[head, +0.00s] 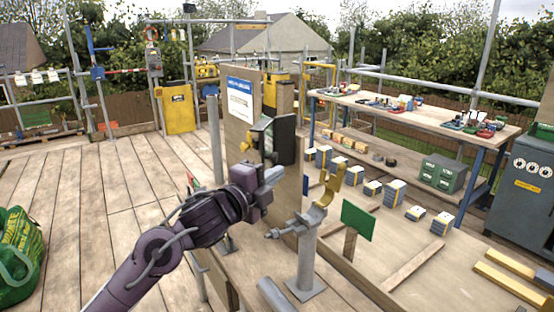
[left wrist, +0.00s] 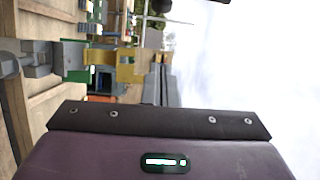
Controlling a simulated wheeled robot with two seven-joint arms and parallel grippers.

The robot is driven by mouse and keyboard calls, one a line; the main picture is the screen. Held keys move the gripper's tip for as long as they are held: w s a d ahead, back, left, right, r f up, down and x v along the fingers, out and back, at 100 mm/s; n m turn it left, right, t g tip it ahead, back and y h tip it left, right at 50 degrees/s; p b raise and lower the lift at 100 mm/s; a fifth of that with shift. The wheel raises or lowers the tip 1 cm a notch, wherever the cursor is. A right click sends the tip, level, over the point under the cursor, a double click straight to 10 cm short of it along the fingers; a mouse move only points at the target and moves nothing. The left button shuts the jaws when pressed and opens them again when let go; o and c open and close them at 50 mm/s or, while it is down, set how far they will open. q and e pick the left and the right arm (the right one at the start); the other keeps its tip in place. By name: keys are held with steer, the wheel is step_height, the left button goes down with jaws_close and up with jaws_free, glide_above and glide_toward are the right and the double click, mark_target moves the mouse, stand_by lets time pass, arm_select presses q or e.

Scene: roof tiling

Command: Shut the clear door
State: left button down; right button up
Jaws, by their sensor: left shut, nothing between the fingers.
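A small dark box (head: 284,142) is fixed to the upright wooden board. What looks like its clear door (head: 262,133) is a pale, see-through panel on its left side, standing out at an angle. My left gripper (head: 273,175) is shut and empty, just below and in front of the box. From this view I cannot tell whether it touches the door. The left wrist view is turned sideways and shows my purple wrist housing; the door is not clearly visible there. My right gripper is not in view.
A grey post (head: 307,255) with a yellow bracket (head: 331,184) stands right of my left gripper. A workbench (head: 440,118) stands at the back right, a green bag (head: 18,250) at the left. The plank floor at left is mostly clear.

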mark_target(269, 151)
arm_select(q)
steer(key=w+p, duration=0.3)
steer(key=w, duration=0.4)
steer(key=shift+w+d+f, duration=0.15)
steer(key=shift+w+d, duration=0.05)
steer(key=shift+w, duration=0.05)
steer(key=shift+a, duration=0.1)
